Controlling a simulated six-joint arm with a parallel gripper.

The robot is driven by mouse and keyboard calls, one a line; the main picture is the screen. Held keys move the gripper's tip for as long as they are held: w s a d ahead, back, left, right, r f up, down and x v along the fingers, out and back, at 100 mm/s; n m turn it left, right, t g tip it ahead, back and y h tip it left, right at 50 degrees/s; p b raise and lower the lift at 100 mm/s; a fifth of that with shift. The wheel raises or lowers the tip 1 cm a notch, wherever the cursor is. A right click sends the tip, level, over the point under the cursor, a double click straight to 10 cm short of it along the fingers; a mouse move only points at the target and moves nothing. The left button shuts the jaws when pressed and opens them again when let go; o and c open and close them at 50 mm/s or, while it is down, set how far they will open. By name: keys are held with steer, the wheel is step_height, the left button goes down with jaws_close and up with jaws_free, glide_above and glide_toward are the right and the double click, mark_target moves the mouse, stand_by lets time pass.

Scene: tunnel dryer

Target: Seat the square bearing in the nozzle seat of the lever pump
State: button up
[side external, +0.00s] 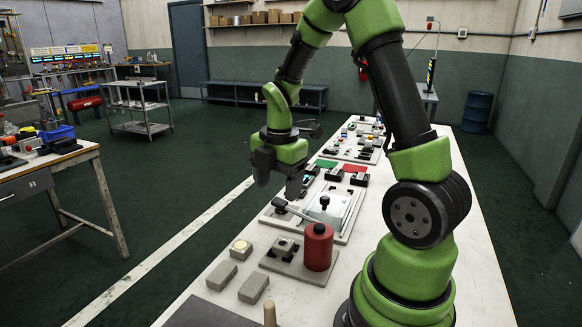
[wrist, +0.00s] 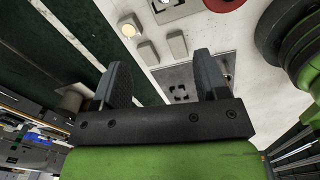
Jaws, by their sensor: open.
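The lever pump is probably the red cylinder (side external: 318,246) with a grey lever at its top, standing on a grey base plate (side external: 314,276). A low grey block with a dark top, likely the nozzle seat (side external: 283,248), sits beside it. A small squarish grey piece with a round cream face, likely the square bearing (side external: 241,248), lies on the table left of that plate; it also shows in the wrist view (wrist: 129,30). My gripper (side external: 278,187) is open and empty, above the table's left edge, beyond the pump. In the wrist view its fingers (wrist: 162,60) are wide apart.
Two plain grey blocks (side external: 220,275) (side external: 253,289) lie near the cream-faced piece. A dark plate (side external: 212,312) at the near end shows square cutouts in the wrist view. A board with a black knob (side external: 324,202) stands behind the pump. The right table strip is bare.

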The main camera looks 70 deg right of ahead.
steer(key=s+a+r+m+t+y, duration=0.1)
steer(key=s+a+r+m+t, duration=0.2)
steer(key=m, duration=0.7)
steer(key=s+a+r+m+t+y, duration=0.1)
steer(key=s+a+r+m+t, duration=0.2)
steer(key=s+a+r+m, duration=0.4)
steer(key=a+r+m, duration=0.2)
steer(key=a+r, duration=0.2)
steer(key=a, duration=0.1)
steer(key=shift+s+r+m, duration=0.15)
steer(key=shift+s+m, duration=0.1)
steer(key=shift+m, duration=0.15)
